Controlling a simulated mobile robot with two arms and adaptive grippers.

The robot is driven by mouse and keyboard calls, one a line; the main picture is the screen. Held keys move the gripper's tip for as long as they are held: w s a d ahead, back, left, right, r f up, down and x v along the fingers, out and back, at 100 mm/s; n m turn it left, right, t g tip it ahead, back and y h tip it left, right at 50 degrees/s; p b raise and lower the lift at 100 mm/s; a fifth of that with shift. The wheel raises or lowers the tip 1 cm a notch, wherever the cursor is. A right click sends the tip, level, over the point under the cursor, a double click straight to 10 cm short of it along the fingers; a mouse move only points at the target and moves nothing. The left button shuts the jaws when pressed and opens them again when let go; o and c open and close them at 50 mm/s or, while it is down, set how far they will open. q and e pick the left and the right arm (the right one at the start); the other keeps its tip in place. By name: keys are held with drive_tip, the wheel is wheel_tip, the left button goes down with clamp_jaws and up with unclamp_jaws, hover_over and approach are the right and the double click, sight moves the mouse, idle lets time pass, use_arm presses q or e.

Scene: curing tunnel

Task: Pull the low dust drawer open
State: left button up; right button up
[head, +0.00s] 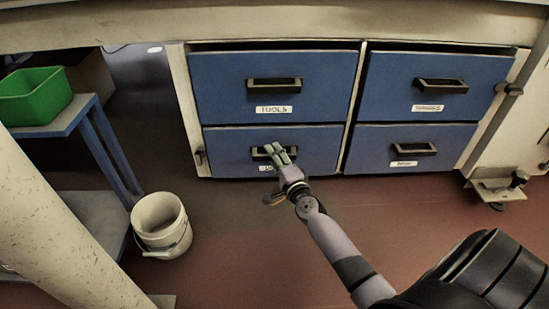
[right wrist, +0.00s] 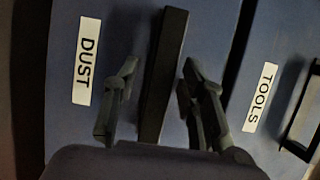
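The dust drawer (head: 318,150) is the blue lower-left drawer under the bench, and it looks closed. Its white label (right wrist: 83,60) reads DUST in the right wrist view; in the head view my gripper partly covers it. The dark bar handle (right wrist: 163,75) runs between the two fingers of my right gripper (right wrist: 158,95). The fingers are apart, one on each side of the handle, with gaps visible. In the head view the right gripper (head: 281,153) is in front of this handle (head: 259,153). My left gripper is not in view.
The TOOLS drawer (head: 225,87) sits directly above, closed. Two more closed blue drawers stand to the right (head: 435,70). A white bucket (head: 160,222) is on the floor at left, beside a blue stand with a green bin (head: 35,97). The floor before the drawers is clear.

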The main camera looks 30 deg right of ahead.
drive_tip(key=shift+c, duration=0.2)
clamp_jaws()
idle(0.6)
